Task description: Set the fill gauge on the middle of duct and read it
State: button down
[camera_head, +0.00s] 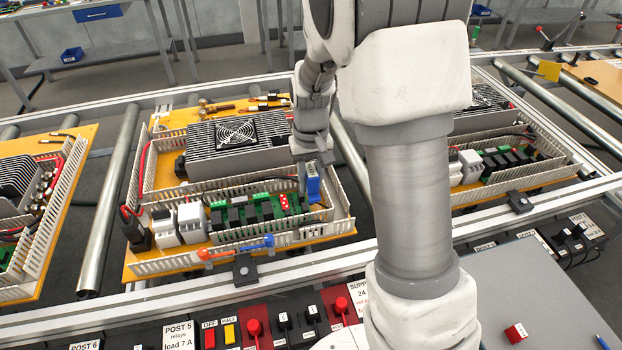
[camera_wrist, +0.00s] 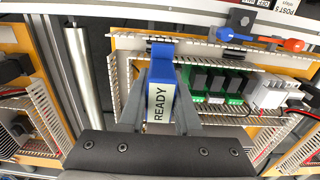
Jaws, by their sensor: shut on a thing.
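The fill gauge (camera_head: 313,182) is a blue block held upright in my gripper (camera_head: 311,168), over the right part of the middle panel. In the wrist view the gauge (camera_wrist: 160,92) shows a pale label reading READY, and my gripper (camera_wrist: 158,110) has a finger on each side of it. The white slotted duct (camera_head: 280,245) runs around the panel's relays and along its front edge. In the wrist view a duct wall (camera_wrist: 215,57) passes right of the gauge. Whether the gauge's lower end touches the duct is hidden.
The middle orange panel (camera_head: 160,190) carries a finned unit with a fan (camera_head: 235,135) behind the green relay row (camera_head: 250,212). Other panels stand left and right. A grey tabletop (camera_head: 520,290) is at front right.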

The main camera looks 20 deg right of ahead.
aim_at(311, 169)
jog(key=shift+f+b, duration=2)
jog(key=shift+f, duration=0.9)
jog(key=shift+f+b, duration=2)
jog(key=shift+f, duration=1)
jog(key=c, duration=0.5)
grip_release()
jog(key=shift+r, duration=0.1)
notch_tip(311, 169, up, 17)
jog(key=p, duration=0.3)
jog(key=shift+w+r, duration=0.1)
jog(key=shift+r, duration=0.1)
